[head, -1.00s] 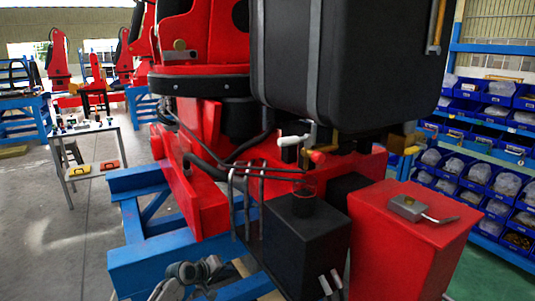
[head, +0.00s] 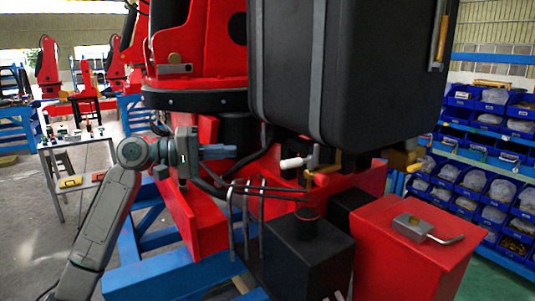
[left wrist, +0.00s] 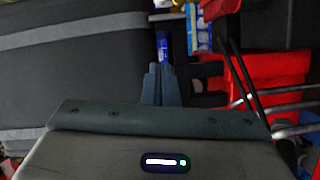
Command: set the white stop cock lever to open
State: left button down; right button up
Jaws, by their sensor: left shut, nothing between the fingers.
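The white stop cock lever (head: 291,163) sticks out to the left from a metal fitting below the big black tank, roughly level. A red lever end (head: 321,180) on a brass fitting shows just below and to its right. My left gripper (head: 234,151) is shut and empty. It points right, to the left of the white lever and a little higher in the picture, with a visible gap between them. The left wrist view shows its closed fingers (left wrist: 161,72) beside the black tank; I cannot clearly make out the white lever there. My right gripper is not in view.
The black tank (head: 350,75) overhangs the levers. Bent dark pipes (head: 260,190) run below my left gripper. A black box (head: 310,250) and a red box (head: 410,250) stand in front. Blue shelves with bins (head: 490,150) are at right.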

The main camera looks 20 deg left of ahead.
aim_at(299, 162)
pick_arm(q)
jog(key=w+d+f+p, duration=0.1)
jog(key=w+d+p, duration=0.1)
jog(key=d+p, duration=0.5)
jog(key=d, duration=0.4)
jog(key=shift+w+d, duration=0.15)
jog(key=shift+d, duration=0.05)
jog(key=shift+d, duration=0.1)
